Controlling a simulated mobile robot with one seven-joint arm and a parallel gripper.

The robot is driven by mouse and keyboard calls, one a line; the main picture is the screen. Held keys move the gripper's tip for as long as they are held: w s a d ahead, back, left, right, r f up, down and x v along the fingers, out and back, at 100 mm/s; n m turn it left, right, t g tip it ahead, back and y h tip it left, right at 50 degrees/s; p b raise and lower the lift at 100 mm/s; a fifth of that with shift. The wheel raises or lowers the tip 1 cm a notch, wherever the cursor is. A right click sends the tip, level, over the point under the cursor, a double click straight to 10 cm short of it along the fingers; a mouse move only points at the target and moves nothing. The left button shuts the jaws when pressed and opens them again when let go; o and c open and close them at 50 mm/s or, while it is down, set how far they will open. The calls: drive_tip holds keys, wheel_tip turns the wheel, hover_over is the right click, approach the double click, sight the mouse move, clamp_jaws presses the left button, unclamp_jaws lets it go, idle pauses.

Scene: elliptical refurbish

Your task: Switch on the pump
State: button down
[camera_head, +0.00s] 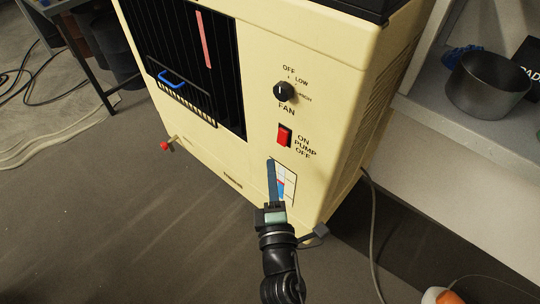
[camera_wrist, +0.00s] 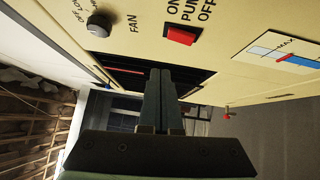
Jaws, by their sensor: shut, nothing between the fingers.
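The pump switch (camera_head: 284,135) is a red rocker on the cream front panel of the cooler (camera_head: 262,45), beside the words ON, PUMP and OFF. The red switch also shows in the wrist view (camera_wrist: 181,36), near the top middle. I cannot tell which side of the rocker is pressed in. My gripper (camera_head: 271,163) is shut and empty, its fingers pointing up the panel just below and left of the switch. In the wrist view my shut fingers (camera_wrist: 160,74) end a little below the switch in the picture. No contact with the switch can be made out.
The black fan knob (camera_head: 284,92) sits above the switch. A water level gauge (camera_head: 287,183) is partly behind my gripper. A dark louvred opening (camera_head: 225,70) is to the left. A shelf with a metal pot (camera_head: 487,84) stands at the right. Open floor (camera_head: 110,215) lies left.

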drive_tip(key=s, duration=0.4)
drive_tip(key=shift+s+r, duration=0.2)
drive_tip(key=shift+r, duration=0.15)
